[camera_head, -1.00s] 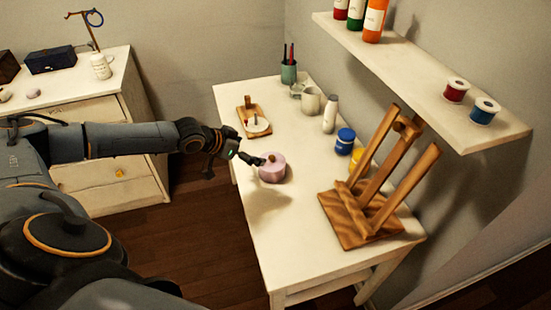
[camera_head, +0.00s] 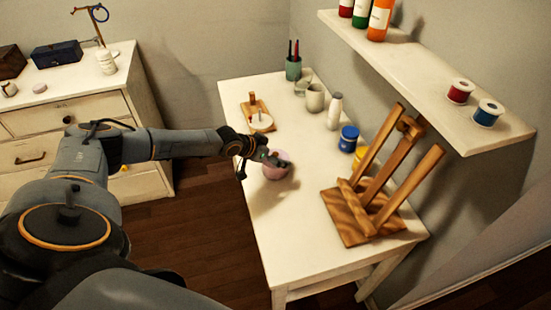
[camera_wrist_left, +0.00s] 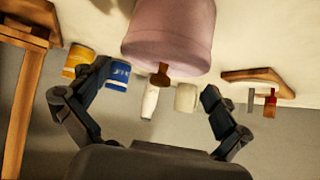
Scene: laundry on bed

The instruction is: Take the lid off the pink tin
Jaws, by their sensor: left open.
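The pink tin (camera_head: 275,171) stands on the white table with its lid on. In the left wrist view the tin (camera_wrist_left: 168,30) shows upside down, large and close, with a brown knob (camera_wrist_left: 160,76) on its lid. My left gripper (camera_head: 268,158) is at the tin's top, partly covering it in the head view. In the left wrist view its two fingers (camera_wrist_left: 155,80) are spread wide, one on each side of the knob, and hold nothing. Whether a finger touches the lid I cannot tell. My right gripper is not in view.
On the white table (camera_head: 297,236) a wooden easel (camera_head: 365,205) stands right of the tin. Blue (camera_head: 348,138) and yellow paint jars, a white bottle (camera_head: 334,111), a mug (camera_head: 314,98) and a small wooden board stand behind. A shelf (camera_head: 425,80) overhangs the right side.

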